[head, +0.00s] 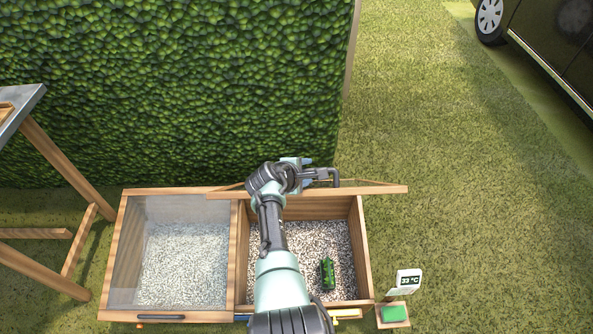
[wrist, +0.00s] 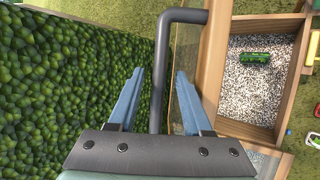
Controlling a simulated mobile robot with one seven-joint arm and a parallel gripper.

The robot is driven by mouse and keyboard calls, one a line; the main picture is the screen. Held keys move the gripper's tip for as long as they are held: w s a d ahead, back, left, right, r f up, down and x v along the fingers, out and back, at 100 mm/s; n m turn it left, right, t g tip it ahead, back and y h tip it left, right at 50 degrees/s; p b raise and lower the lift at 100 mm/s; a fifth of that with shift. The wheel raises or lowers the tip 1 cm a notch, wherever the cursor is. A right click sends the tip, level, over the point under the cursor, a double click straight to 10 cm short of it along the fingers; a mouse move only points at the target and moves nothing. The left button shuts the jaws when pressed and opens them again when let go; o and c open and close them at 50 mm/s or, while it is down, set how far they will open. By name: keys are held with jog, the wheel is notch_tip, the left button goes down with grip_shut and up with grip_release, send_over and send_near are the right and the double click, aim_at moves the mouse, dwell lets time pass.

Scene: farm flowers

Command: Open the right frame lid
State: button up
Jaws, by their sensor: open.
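The right frame lid (head: 385,189) is raised above the right compartment (head: 362,250) and shows nearly edge-on along the back of the wooden box. In the wrist view, the lid (wrist: 184,75) is a clear pane with a wooden edge. Its dark bent handle (wrist: 157,85) also shows in the head view (head: 335,177). My gripper (wrist: 159,75) is open, with one blue finger on each side of the handle bar. In the head view, my gripper (head: 305,172) is at the lid's upper edge. My arm hides part of the lid and compartment.
The left compartment is covered by its clear lid (head: 180,215). A green object (head: 327,273) lies on the gravel in the right compartment. A 33 °C display (head: 408,281) stands at right. A hedge (head: 200,90) rises close behind; open grass lies right.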

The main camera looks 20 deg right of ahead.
jog(key=p+v, duration=0.5)
jog(key=v, duration=0.7)
jog(key=shift+s, duration=0.1)
